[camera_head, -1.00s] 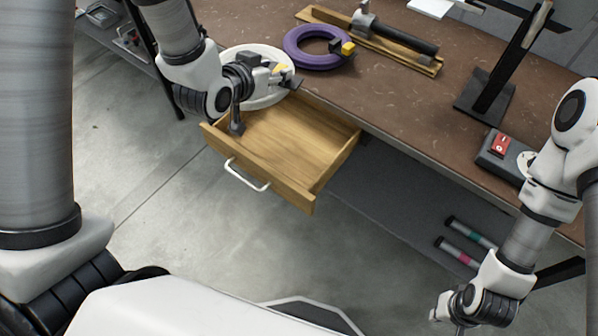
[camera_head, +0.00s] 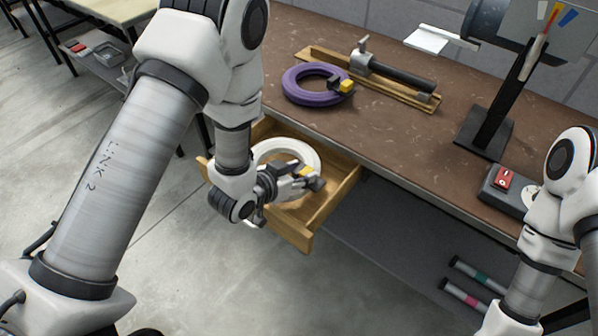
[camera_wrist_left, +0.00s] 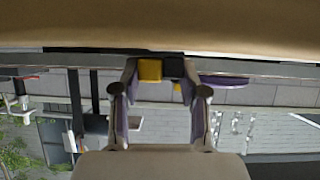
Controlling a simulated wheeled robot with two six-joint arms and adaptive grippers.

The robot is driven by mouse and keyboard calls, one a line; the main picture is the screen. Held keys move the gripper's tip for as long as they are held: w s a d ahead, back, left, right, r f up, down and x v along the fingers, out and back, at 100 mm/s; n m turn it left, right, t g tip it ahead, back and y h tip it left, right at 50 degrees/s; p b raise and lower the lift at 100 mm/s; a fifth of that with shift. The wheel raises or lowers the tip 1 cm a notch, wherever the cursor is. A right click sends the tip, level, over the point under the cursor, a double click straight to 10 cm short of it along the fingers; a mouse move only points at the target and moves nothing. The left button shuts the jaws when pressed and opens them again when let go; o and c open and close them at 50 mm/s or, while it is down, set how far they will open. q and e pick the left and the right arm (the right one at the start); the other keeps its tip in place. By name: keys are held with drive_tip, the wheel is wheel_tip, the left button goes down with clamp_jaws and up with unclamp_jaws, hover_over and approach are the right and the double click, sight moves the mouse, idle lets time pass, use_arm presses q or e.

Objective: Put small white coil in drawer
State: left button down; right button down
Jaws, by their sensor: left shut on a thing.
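The small white coil (camera_head: 288,144) is a ring inside the outline of the open wooden drawer (camera_head: 336,205); I cannot tell whether it touches the drawer bottom. My left gripper (camera_head: 312,179) is at the coil's near right side, shut on its yellow and black clip (camera_head: 304,171). The clip also shows between the fingers in the left wrist view (camera_wrist_left: 150,70).
A larger purple coil (camera_head: 296,92) lies on the brown workbench (camera_head: 400,145) behind the drawer. A wooden rail with a dark tool (camera_head: 400,72) lies behind it. A black stand (camera_head: 485,130) and a red switch box (camera_head: 503,180) are to the right.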

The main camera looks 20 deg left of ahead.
use_arm(q)
drive_tip(key=shift+r, duration=0.15)
drive_tip(key=shift+f, duration=0.2)
drive_tip(key=shift+f+b, duration=0.45)
drive_tip(key=c, duration=0.6)
unclamp_jaws()
